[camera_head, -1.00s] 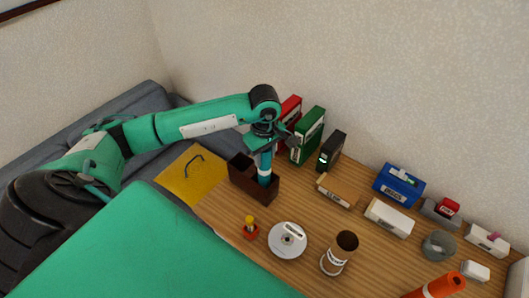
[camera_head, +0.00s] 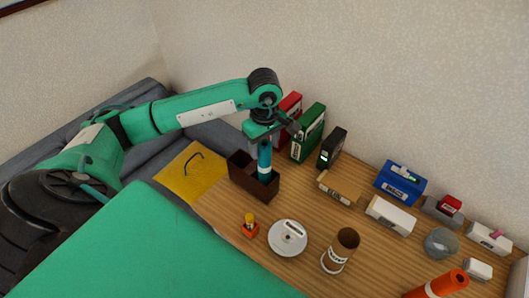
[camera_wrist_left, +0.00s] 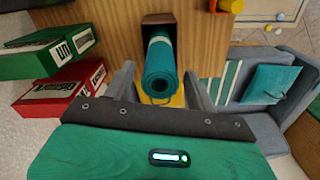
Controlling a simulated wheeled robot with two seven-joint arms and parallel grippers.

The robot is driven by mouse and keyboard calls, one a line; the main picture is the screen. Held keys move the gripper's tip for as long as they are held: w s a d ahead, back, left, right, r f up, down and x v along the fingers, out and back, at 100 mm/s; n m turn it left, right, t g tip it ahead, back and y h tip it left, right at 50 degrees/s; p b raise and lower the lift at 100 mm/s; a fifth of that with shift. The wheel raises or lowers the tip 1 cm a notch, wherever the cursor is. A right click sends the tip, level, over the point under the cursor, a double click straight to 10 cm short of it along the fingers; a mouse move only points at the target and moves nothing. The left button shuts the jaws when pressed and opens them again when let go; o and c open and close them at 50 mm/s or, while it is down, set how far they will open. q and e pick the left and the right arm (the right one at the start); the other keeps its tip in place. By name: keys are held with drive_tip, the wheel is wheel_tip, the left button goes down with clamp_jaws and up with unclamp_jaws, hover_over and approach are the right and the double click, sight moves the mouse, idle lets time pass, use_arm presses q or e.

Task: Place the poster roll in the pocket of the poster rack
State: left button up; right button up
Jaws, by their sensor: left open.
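The poster roll (camera_head: 265,158) is a teal cylinder with a pale band. It stands nearly upright in the right-hand pocket of the dark brown poster rack (camera_head: 240,180), its lower part hidden inside. In the left wrist view the roll (camera_wrist_left: 160,72) shows its spiral end toward the camera, with the rack (camera_wrist_left: 158,18) behind it. My left gripper (camera_head: 266,139) is above the rack at the roll's top. Its open fingers (camera_wrist_left: 160,80) lie on either side of the roll, with gaps visible. My right gripper is out of view.
Red (camera_head: 290,105) and green (camera_head: 308,133) boxes and a black one (camera_head: 331,150) stand behind the rack. A yellow folder (camera_head: 190,175) lies left of it. A white disc (camera_head: 287,238), a brown cup (camera_head: 340,250) and an orange tube (camera_head: 445,284) are toward the front right.

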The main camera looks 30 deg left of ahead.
use_arm(q)
wheel_tip(320, 180, up, 8)
drive_tip(key=b, duration=0.2)
drive_tip(key=shift+b, duration=0.4)
drive_tip(key=shift+r, duration=0.55)
